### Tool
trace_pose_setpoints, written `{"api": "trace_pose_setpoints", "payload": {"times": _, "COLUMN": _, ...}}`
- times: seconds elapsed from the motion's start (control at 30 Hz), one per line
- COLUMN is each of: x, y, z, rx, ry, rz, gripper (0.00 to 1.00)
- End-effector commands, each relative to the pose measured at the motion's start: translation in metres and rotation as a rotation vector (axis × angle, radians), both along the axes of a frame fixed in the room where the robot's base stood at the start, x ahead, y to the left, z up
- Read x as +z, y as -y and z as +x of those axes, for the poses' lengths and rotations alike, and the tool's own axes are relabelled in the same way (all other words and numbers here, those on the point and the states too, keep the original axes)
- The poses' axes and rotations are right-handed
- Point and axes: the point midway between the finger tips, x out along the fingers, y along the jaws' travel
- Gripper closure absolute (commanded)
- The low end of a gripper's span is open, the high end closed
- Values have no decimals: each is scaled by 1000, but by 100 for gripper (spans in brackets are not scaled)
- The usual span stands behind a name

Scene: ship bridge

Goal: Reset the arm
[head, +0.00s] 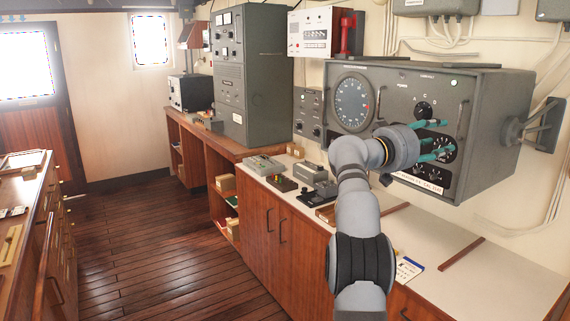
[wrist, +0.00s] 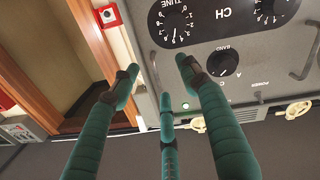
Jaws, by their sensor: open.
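My arm rises from the bottom of the head view and bends toward the grey radio set (head: 437,90) on the wall. My gripper (head: 440,138) has teal fingers, spread apart in front of the lower right of the radio's panel. In the wrist view my gripper (wrist: 158,72) is open with nothing between its fingers. The radio's panel (wrist: 225,55) appears upside down there, with a black BAND knob (wrist: 222,63) near the right finger. I cannot tell whether any finger touches the panel.
A wooden counter (head: 490,272) with a pale top runs below the radio. Small devices (head: 312,173) and a blue-and-white card (head: 408,269) lie on it. A tall grey cabinet (head: 255,75) stands farther back. The wooden floor (head: 150,260) at left is clear.

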Motion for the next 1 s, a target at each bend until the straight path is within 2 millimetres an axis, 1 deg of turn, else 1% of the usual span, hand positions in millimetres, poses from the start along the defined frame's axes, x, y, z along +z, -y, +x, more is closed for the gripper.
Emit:
{"api": "trace_pose_setpoints", "payload": {"times": 0.03, "x": -14, "y": -5, "z": -1, "rx": -1, "ry": -7, "rz": 1, "gripper": 54}}
{"api": "trace_pose_setpoints", "payload": {"times": 0.1, "x": -24, "y": -8, "z": -3, "rx": -5, "ry": -12, "rz": 1, "gripper": 54}}
{"api": "trace_pose_setpoints", "payload": {"times": 0.17, "x": -31, "y": -10, "z": -6, "rx": -9, "ry": -15, "rz": 0, "gripper": 54}}
{"api": "trace_pose_setpoints", "payload": {"times": 0.3, "x": -38, "y": -24, "z": -7, "rx": 4, "ry": -18, "rz": 0, "gripper": 54}}
{"api": "trace_pose_setpoints", "payload": {"times": 0.53, "x": -42, "y": -33, "z": -8, "rx": 11, "ry": -22, "rz": 0, "gripper": 54}}
{"api": "trace_pose_setpoints", "payload": {"times": 1.0, "x": -45, "y": -32, "z": -9, "rx": 19, "ry": -36, "rz": -3, "gripper": 54}}
